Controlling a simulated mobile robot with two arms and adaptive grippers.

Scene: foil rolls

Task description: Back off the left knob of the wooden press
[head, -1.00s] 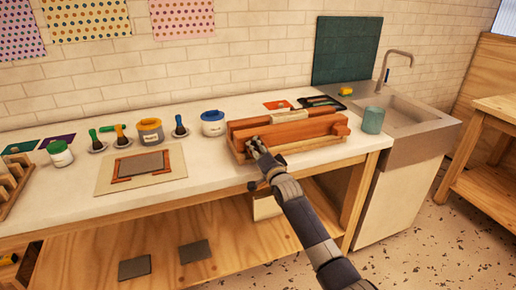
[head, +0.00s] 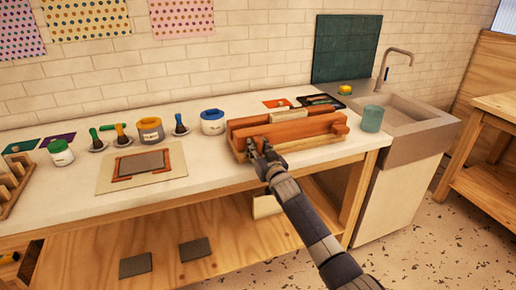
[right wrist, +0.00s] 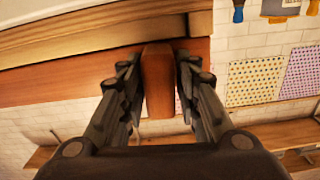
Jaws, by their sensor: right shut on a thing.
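The wooden press (head: 300,133), with reddish beams on a lighter base, lies on the white counter near the sink. Its right knob (head: 341,129) shows at the right end of the front beam. My right gripper (head: 262,150) is at the left end of that beam, where its fingers mostly hide the left knob. In the right wrist view the left knob (right wrist: 158,80) is a reddish-brown wooden block between the two fingers, and the gripper (right wrist: 155,72) is shut on it. My left gripper is not in view.
A teal cup (head: 372,118) stands right of the press, before the sink (head: 405,112). A blue-lidded jar (head: 212,122) and a dark-handled brush (head: 180,125) stand to its left. A board with a grey sheet (head: 141,164) lies farther left. The counter's front edge runs under my right arm.

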